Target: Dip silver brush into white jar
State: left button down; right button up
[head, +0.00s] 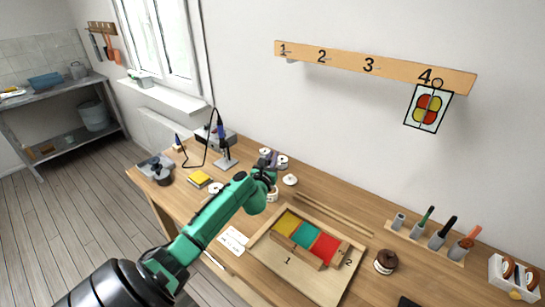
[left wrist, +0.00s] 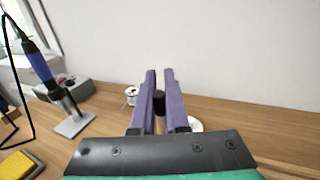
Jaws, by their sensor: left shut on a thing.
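My left gripper (head: 267,160) is above the workbench beyond the tray, at the end of my green arm. In the left wrist view its two purple fingers (left wrist: 160,100) are shut on a dark upright handle, which I take to be the silver brush (left wrist: 160,98). Its tip and any silver part are hidden. A small white jar (head: 272,196) stands just below my wrist in the head view, partly covered by my arm. A round white piece (head: 290,180), perhaps a lid, lies right of it. A white rim (left wrist: 196,125) shows behind the right finger. My right gripper is out of view.
A wooden tray (head: 262,252) with yellow, teal and red glass lies in front. White spools (head: 282,161) and a soldering iron on its stand (head: 226,161) are behind and left. A tool holder (head: 425,240) and brown pot (head: 386,262) stand right. Wooden strips lie behind the tray.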

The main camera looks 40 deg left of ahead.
pick_arm(q)
jog(key=shift+f+b, duration=0.45)
jog(key=shift+f, duration=0.15)
dwell(0.7)
jog(key=shift+f+p, duration=0.1)
jog(key=shift+p, duration=0.2)
dwell(1.2)
notch_tip(320, 180, up, 6)
jog(key=p, duration=0.7)
dwell(0.5)
